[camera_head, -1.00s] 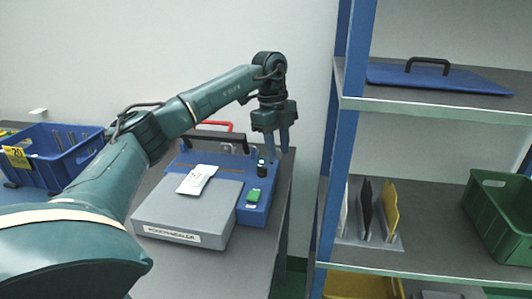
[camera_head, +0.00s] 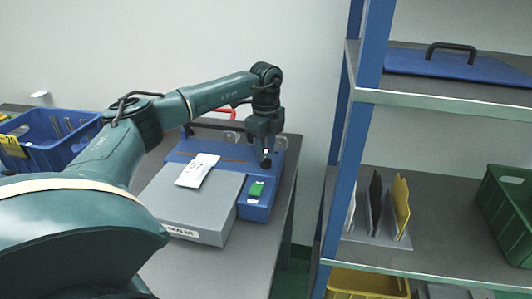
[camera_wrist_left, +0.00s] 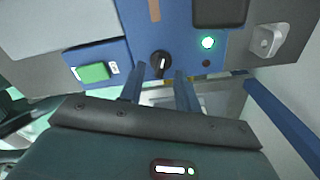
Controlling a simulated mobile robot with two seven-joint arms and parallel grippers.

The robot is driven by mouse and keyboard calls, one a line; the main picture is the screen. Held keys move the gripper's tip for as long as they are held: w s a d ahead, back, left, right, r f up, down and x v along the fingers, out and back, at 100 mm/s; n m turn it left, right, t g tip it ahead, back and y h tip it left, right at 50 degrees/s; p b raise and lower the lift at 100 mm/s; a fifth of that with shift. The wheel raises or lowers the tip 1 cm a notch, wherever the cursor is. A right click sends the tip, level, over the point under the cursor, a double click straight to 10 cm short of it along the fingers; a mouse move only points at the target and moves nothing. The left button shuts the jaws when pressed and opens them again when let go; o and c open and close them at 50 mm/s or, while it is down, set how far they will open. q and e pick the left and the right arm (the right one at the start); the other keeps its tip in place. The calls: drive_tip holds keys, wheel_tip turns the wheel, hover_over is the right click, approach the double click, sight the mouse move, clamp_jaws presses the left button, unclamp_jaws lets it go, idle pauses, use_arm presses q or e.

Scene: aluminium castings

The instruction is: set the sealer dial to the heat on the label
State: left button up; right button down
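The blue sealer (camera_head: 205,150) stands on the bench. Its black dial (camera_wrist_left: 160,64) has a white pointer mark running nearly straight up and down in the left wrist view. My left gripper (camera_wrist_left: 160,72) is at the dial, its two blue fingers apart, one on each side with small gaps. In the head view my left gripper (camera_head: 265,152) points down over the dial and hides most of it. A white packet (camera_head: 197,170) with dark print lies on the grey lid (camera_head: 190,210); the print is too small to read. My right gripper is not in view.
A green switch (camera_wrist_left: 95,72) and a lit green lamp (camera_wrist_left: 208,42) sit close to the dial. A blue crate (camera_head: 48,145) stands at the left. A blue-posted shelf (camera_head: 350,170) rises at the right, with a green crate (camera_head: 505,215).

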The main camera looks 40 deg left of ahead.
use_arm(q)
drive_tip(key=shift+f, duration=1)
clamp_jaws()
